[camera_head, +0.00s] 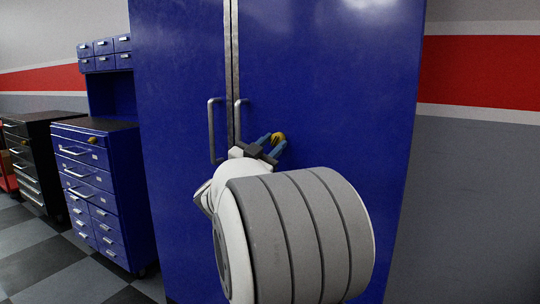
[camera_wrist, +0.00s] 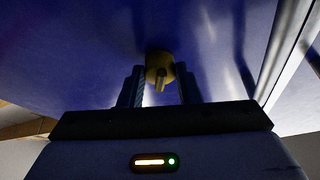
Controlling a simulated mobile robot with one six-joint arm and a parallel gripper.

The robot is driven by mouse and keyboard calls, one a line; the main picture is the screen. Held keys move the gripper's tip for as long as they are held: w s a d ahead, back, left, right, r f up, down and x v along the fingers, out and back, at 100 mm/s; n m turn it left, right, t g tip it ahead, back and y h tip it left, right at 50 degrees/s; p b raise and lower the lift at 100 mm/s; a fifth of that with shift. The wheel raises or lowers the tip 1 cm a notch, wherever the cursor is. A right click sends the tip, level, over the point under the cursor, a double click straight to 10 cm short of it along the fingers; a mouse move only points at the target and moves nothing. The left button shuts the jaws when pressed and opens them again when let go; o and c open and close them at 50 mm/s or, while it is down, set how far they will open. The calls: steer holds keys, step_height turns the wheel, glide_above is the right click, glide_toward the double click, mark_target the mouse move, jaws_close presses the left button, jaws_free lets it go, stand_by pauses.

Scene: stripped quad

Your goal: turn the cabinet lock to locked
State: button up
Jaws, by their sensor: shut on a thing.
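The tall blue cabinet (camera_head: 330,90) has two doors with a metal strip between them. Its yellow lock (camera_head: 279,138) is on the right door, just right of the handles. The lock also shows in the wrist view (camera_wrist: 160,64), with a small knob standing out from its round face. My gripper (camera_head: 271,143) is at the lock, its blue fingers on either side of it. In the wrist view my gripper (camera_wrist: 160,86) is shut on the lock's knob. The exact contact is dark and partly hidden.
Two vertical bar handles, the left (camera_head: 212,130) and the right (camera_head: 238,120), stand out from the doors close to my gripper. A blue drawer cabinet (camera_head: 100,180) and a black one (camera_head: 35,150) stand at left. The checkered floor (camera_head: 40,255) is clear in front.

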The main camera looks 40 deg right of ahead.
steer(key=m+g, duration=0.2)
steer(key=m, duration=0.2)
steer(key=m+g+b, duration=0.1)
steer(key=m+g, duration=0.1)
steer(key=m, duration=0.2)
steer(key=shift+w+r+m+y+b, duration=0.15)
steer(key=shift+m+y+b, duration=0.15)
steer(key=shift+m, duration=0.1)
steer(key=m+g+y, duration=0.1)
steer(key=m, duration=0.5)
steer(key=shift+r+g+y, duration=0.2)
steer(key=shift+g+y, duration=0.2)
steer(key=o, duration=1)
steer(key=shift+c, duration=0.2)
steer(key=shift+a, duration=0.1)
steer(key=shift+w+a, duration=0.1)
steer(key=shift+a, duration=0.2)
steer(key=a+p, duration=0.2)
steer(key=a, duration=0.5)
steer(key=shift+f, duration=0.3)
